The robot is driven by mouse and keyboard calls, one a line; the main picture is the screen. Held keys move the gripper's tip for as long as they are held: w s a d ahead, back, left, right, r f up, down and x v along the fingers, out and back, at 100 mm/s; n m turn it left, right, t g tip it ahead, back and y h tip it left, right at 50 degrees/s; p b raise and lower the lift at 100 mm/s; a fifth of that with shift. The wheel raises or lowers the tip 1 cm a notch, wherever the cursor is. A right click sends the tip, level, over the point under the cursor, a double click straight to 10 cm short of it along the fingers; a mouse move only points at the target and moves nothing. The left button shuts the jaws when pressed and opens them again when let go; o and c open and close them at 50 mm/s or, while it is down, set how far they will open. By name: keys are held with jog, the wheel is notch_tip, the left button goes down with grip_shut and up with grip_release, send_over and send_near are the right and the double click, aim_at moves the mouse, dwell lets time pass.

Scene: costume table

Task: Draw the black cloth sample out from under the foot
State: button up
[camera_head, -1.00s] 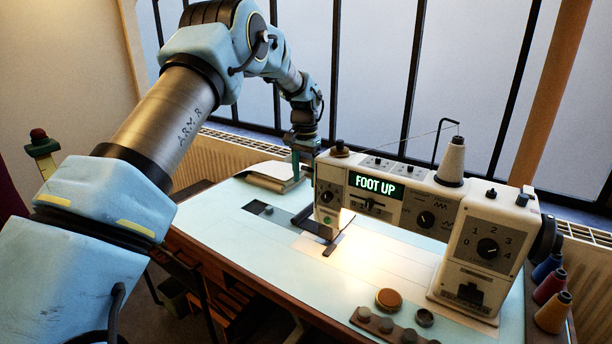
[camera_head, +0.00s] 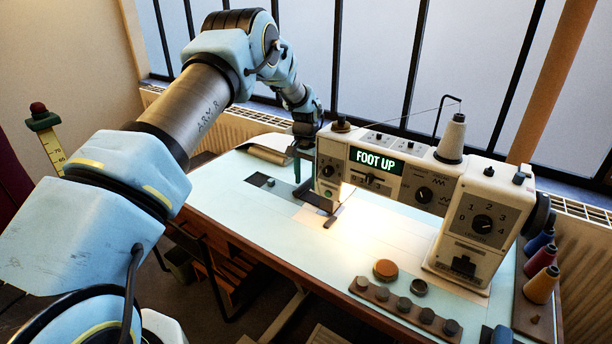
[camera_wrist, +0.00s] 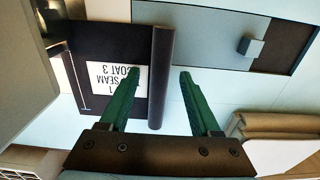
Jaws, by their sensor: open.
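The black cloth sample (camera_wrist: 90,97) lies flat on the pale table, with a white label reading SEAM COAT 3, upside down in the wrist view. A raised dark ridge (camera_wrist: 161,65) runs along its edge. In the head view the cloth (camera_head: 318,197) shows as a dark patch at the left end of the sewing machine (camera_head: 385,180), whose display reads FOOT UP. The foot itself is not clear. My gripper (camera_wrist: 156,75) is open, its green fingers on either side of the ridge and apart from it. In the head view it (camera_head: 303,168) is partly hard to make out.
The machine's head stands close to the right of my gripper in the head view. A dark grey patch with a small grey block (camera_wrist: 250,46) lies near. A beige roll (camera_head: 268,153) lies behind. Discs and knobs (camera_head: 386,270) sit at the front; thread spools (camera_head: 541,257) at right.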

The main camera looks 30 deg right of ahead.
grip_shut()
dwell(0.4)
